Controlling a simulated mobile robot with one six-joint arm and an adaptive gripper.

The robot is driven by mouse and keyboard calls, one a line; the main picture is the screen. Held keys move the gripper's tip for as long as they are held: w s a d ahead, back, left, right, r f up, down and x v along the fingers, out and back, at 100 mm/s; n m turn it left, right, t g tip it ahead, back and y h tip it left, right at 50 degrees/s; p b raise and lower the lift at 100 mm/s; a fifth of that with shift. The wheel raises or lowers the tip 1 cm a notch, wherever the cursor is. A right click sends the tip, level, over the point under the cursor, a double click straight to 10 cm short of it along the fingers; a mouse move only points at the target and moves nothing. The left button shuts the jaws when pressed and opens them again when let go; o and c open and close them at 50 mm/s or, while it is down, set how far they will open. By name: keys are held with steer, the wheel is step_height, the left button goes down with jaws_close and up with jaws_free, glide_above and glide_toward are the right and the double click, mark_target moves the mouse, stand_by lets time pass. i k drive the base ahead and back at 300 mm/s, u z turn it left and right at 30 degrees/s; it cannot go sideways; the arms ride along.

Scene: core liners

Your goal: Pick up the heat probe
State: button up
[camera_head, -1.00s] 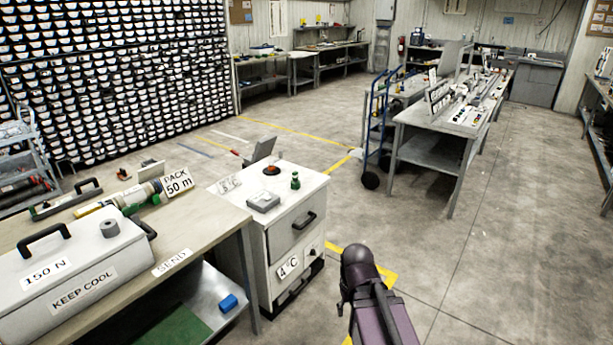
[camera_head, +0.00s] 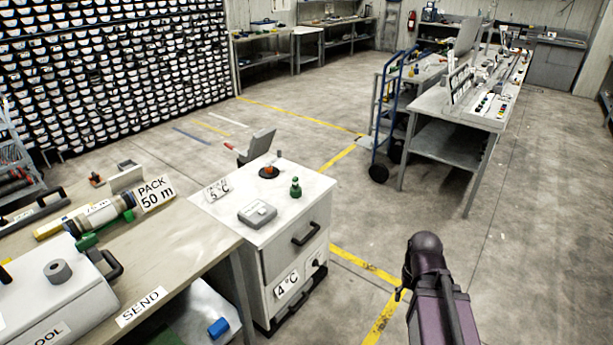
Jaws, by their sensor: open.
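I cannot tell for certain which thing is the heat probe. On the white cabinet (camera_head: 290,212) stand a small green bottle-shaped item (camera_head: 295,187), a flat grey box (camera_head: 257,214) and a dark round piece with an orange part (camera_head: 269,170). A thin red-tipped item (camera_head: 231,147) shows behind the cabinet, beside a tilted grey panel (camera_head: 262,144). My arm shows at the bottom right as a dark purple link with a black rounded end, apart from the cabinet. My gripper is not in view.
A workbench (camera_head: 215,245) at left holds a white case (camera_head: 75,290) and a clear tube (camera_head: 98,212). A blue hand truck (camera_head: 385,120) stands beside a long grey bench (camera_head: 435,108). The floor (camera_head: 350,220) between cabinet and bench is clear.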

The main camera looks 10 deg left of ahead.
mark_target(295, 181)
steer(key=u, duration=0.05)
steer(key=i, duration=0.85)
steer(key=u, duration=0.55)
steer(key=i, duration=0.5)
steer(key=u, duration=0.25)
